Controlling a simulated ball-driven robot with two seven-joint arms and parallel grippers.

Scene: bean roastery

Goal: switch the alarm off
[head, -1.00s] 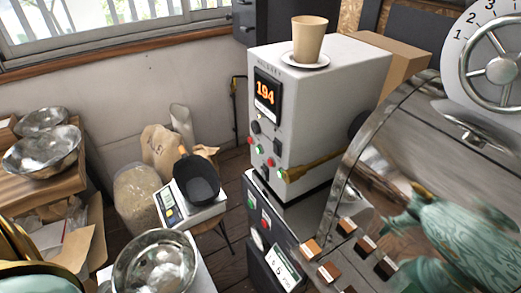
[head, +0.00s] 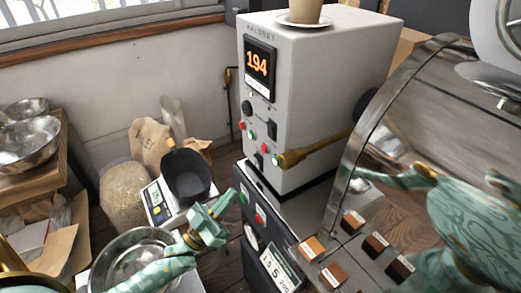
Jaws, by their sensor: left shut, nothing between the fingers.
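A white control cabinet (head: 330,75) stands upright, its display (head: 260,62) lit with 194 in orange. Its front carries a black knob (head: 247,107), black switches (head: 271,130), and small red and green buttons, among them a red one (head: 266,147). A dark lower panel has a green button (head: 243,197) and a red button (head: 260,218). No alarm label is readable. My left gripper (head: 217,211) is shut and empty, just left of the lower panel, apart from the cabinet buttons. My right arm comes in at right; its gripper (head: 405,178) is over the roaster, its jaws unclear.
A brass handle (head: 312,150) sticks out beside the cabinet buttons. A cup (head: 306,10) stands on the cabinet top. A scale with a black pan (head: 186,175) and a metal bowl (head: 125,245) are at lower left. Sample blocks (head: 351,221) lie on the roaster's front ledge.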

